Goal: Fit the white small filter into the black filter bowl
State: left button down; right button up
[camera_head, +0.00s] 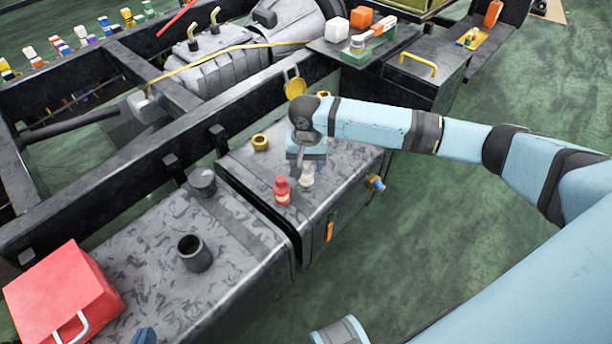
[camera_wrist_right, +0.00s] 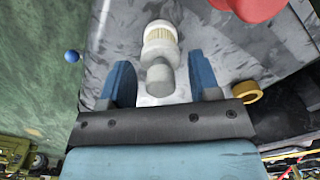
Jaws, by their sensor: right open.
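The white small filter (camera_head: 307,176) stands on the right-hand tank, partly hidden under my right gripper (camera_head: 307,158). In the right wrist view the filter (camera_wrist_right: 160,42) shows a pleated cream band, in line with the gap between the blue fingers. My right gripper (camera_wrist_right: 159,70) is open there, its fingers apart on both sides. Whether they touch the filter is unclear. The black filter bowl (camera_head: 195,254) stands upright on the left-hand tank, its round mouth open. Of my left gripper, only a blue tip (camera_head: 145,337) shows at the bottom edge.
A red-and-white small filter (camera_head: 282,190) stands close left of the white one. A dark cylinder (camera_head: 203,182) stands behind the bowl. A gap separates the two tanks.

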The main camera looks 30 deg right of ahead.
jog(key=c, duration=1)
